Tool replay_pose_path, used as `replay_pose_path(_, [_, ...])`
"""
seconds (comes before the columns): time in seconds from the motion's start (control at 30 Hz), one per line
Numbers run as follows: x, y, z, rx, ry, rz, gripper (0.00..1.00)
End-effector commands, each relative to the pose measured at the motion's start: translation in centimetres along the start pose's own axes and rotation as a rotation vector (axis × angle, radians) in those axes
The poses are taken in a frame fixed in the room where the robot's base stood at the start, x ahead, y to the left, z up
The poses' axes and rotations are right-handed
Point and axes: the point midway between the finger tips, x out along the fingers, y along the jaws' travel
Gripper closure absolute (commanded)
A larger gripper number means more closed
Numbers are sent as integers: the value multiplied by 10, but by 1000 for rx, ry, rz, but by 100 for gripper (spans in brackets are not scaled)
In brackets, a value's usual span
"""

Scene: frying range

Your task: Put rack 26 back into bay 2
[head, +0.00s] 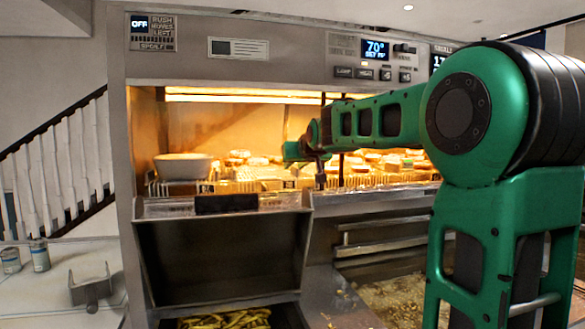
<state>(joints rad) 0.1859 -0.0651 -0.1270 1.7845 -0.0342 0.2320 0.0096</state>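My green arm reaches from the right across the front of a lit warming cabinet (215,122). My gripper (318,160) is at the cabinet's opening, at mid-height in front of the food. It is small and dark here, and I cannot tell whether its fingers hold anything. Thin dark upright bars (341,172) show close beside it; I cannot tell what they belong to. Pale wire-like racks (240,186) with food on them line the cabinet floor. No number 26 and no bay 2 mark is readable, so I cannot single out either one.
A pale bowl (183,167) stands at the cabinet's left. A steel ledge (160,208) runs below the opening, with a dark open bin (215,260) beneath. Fries (225,320) lie at the bottom. A metal bracket (90,288) and two cans (40,254) stand on the left counter.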

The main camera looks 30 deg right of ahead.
Motion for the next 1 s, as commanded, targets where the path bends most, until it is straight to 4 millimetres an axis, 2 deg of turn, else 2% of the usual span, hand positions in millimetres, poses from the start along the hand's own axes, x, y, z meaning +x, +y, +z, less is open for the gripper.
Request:
replay_pose_path(0.23, [-1, 0, -2, 0, 1, 0, 74])
replay_pose_path(0.37, [-5, 0, -12, 0, 4, 1, 74])
replay_pose_path(0.8, [-85, 0, -12, 0, 4, 0, 74])
replay_pose_path(1.0, [-113, 0, -12, 0, 2, 0, 74])
